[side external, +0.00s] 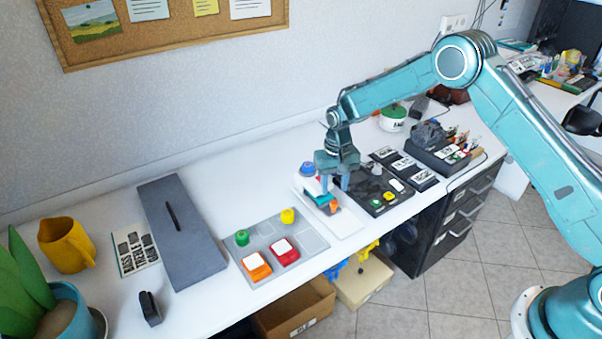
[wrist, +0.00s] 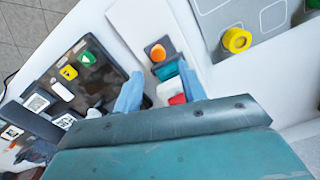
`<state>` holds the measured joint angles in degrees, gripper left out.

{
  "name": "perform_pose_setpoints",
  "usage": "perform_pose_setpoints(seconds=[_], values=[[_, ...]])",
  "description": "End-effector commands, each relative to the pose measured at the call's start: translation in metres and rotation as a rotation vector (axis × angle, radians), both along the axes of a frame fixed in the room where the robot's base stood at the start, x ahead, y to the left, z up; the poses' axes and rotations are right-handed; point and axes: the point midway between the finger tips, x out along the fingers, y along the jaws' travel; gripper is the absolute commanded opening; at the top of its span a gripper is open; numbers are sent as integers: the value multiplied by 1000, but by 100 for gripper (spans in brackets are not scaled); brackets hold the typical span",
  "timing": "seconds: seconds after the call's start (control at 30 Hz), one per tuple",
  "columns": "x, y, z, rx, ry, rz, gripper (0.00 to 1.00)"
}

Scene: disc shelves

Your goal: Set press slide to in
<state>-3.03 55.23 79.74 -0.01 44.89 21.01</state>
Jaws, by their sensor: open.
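My gripper (side external: 334,186) is open, pointing down over a white plate (side external: 343,222) near the middle of the table. In the wrist view its two blue fingers (wrist: 160,95) stand apart, on either side of small teal (wrist: 167,71), white and red (wrist: 177,99) parts. An orange round piece (wrist: 158,52) sits on the same plate, just beyond the fingers. I cannot tell which part is the press slide or whether the fingers touch anything. The gripper body hides the near part of the plate in the wrist view.
A black panel (side external: 378,208) with green and yellow buttons stands right beside the plate. A grey board (side external: 313,237) with coloured pieces lies to the left. Farther left are a long grey slab (side external: 195,245) and a yellow mug (side external: 66,245). The table's front edge is close.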

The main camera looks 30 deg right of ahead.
Motion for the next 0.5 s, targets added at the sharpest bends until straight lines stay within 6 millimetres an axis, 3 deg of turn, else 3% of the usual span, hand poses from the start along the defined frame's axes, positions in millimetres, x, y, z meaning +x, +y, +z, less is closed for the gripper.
perform_pose_setpoints(seconds=[0.3, 0.5], values=[[1, 0, 56, 1, -4, 0, 41], [0, 0, 81, 0, -3, 0, 41]])
